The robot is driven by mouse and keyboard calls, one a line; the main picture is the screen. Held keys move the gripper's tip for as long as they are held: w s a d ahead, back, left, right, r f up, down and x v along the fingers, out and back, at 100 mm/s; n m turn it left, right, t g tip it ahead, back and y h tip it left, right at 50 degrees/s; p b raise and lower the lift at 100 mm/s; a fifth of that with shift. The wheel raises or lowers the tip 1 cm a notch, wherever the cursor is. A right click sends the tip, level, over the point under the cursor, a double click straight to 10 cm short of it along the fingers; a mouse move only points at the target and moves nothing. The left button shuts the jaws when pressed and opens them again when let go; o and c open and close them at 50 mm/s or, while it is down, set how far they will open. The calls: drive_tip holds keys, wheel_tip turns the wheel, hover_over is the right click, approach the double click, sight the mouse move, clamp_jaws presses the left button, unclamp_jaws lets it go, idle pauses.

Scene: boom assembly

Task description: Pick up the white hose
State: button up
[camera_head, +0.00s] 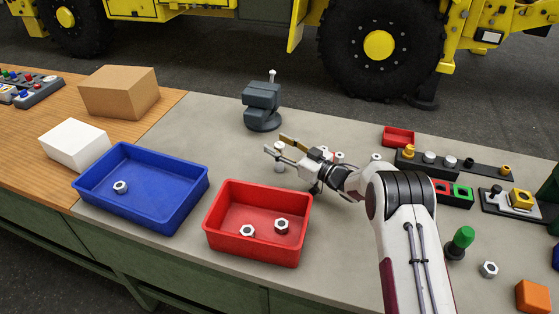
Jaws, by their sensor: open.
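My gripper (275,144) is open over the grey bench top, its two fingers spread and pointing left. The gripper looks empty. No long hose shows clearly.
A blue bin (190,205) and a red bin (257,258) hold hex nuts in front. A dark vise (262,105) stands behind the gripper. Fixtures with fittings (455,162) and a small red tray (398,136) are at right. The bench between vise and bins is mostly clear.

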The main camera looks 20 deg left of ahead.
idle(0.3)
clamp_jaws()
drive_tip(key=shift+r, duration=0.15)
drive_tip(key=shift+r, duration=4.9)
